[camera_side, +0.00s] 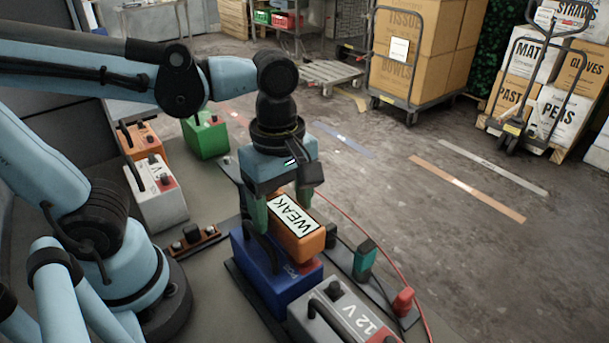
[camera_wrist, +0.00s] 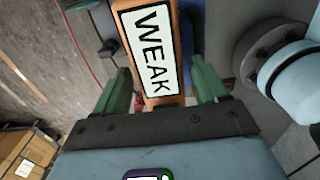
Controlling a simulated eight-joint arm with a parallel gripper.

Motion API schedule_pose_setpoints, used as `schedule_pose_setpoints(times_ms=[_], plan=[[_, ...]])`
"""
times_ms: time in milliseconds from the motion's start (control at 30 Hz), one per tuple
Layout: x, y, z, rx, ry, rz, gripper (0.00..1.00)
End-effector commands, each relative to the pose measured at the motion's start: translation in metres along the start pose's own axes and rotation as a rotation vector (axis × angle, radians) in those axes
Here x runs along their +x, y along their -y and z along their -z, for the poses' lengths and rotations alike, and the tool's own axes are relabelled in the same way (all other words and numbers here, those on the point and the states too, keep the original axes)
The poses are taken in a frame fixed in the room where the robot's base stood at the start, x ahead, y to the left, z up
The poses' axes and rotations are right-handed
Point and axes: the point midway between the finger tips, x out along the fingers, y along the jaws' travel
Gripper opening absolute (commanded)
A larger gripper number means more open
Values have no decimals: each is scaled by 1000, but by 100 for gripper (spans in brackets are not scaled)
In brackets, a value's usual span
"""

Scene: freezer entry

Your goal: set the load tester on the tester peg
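The load tester, an orange block with a white label reading WEAK (camera_side: 309,243), is at my gripper (camera_side: 281,205), over the blue battery (camera_side: 270,281). It fills much of the space between the green fingers in the wrist view (camera_wrist: 131,7). My gripper (camera_wrist: 160,85) points down with one finger on each side. The contact under the block is hidden. I cannot make out the tester peg for sure; a small stud shows on the dark plate (camera_side: 226,172) behind my gripper.
A grey 12 V battery (camera_side: 334,312) stands in front. A teal-and-black tool (camera_side: 364,259) and a red piece (camera_side: 403,301) are on the right, near a red cable. White (camera_side: 160,197), orange (camera_side: 146,140) and green (camera_side: 206,135) batteries stand at left.

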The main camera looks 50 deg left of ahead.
Motion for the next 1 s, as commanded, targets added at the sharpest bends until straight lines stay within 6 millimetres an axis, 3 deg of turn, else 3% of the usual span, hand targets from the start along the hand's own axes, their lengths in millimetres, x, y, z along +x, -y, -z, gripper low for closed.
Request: schedule_pose_setpoints(times_ms=[33, 467, 1000], plan=[[0, 0, 0, 0, 0, 0, 64], [0, 0, 0, 0, 0, 0, 0], [-12, 0, 0, 0, 0, 1, 0]])
